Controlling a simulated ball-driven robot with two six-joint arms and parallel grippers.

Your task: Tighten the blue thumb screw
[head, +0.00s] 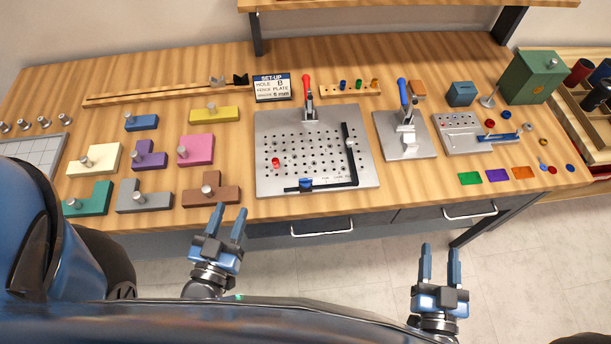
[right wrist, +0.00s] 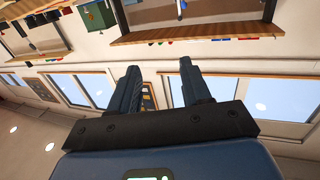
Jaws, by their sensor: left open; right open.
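A steel plate with a grid of holes (head: 265,125) lies on the wooden bench in the head view. A black L-shaped fence (head: 351,160) sits on its right and front sides. A small blue part (head: 306,183) on the fence's front arm looks like the blue thumb screw; how tight it sits is too small to tell. My left gripper (head: 231,210) is open and empty, near the bench's front edge, left of the plate. My right gripper (head: 440,250) is open and empty, in front of the bench over the floor. Its open fingers (right wrist: 158,68) also show in the right wrist view.
A red-handled clamp (head: 308,92) stands at the plate's back edge, and a red peg (head: 276,162) is on its left part. A blue-handled clamp (head: 404,95) stands to the right. Several coloured knobbed blocks (head: 196,149) lie to the left. A set-up card (head: 272,88) stands behind.

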